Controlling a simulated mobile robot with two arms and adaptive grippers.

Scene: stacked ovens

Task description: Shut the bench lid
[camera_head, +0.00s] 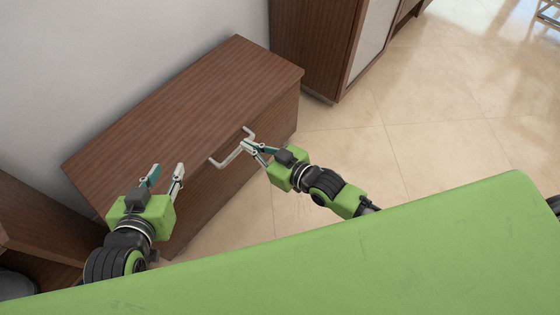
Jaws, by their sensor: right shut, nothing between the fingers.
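The bench (250,80) is a long brown wooden box against the wall. Its lid (190,105) lies flat or nearly flat on top; I see no clear gap along the front edge. A pale bar handle (229,157) sticks out at the front edge. My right gripper (247,146) is at the handle's right part, with its fingers shut and nothing held; I cannot tell whether it touches the handle. My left gripper (166,172) is open and empty, above the front left part of the bench, left of the handle.
A tall brown cabinet (315,40) with a pale panel stands right of the bench. Brown furniture (40,225) stands at the lower left. The tiled floor (430,120) to the right is clear.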

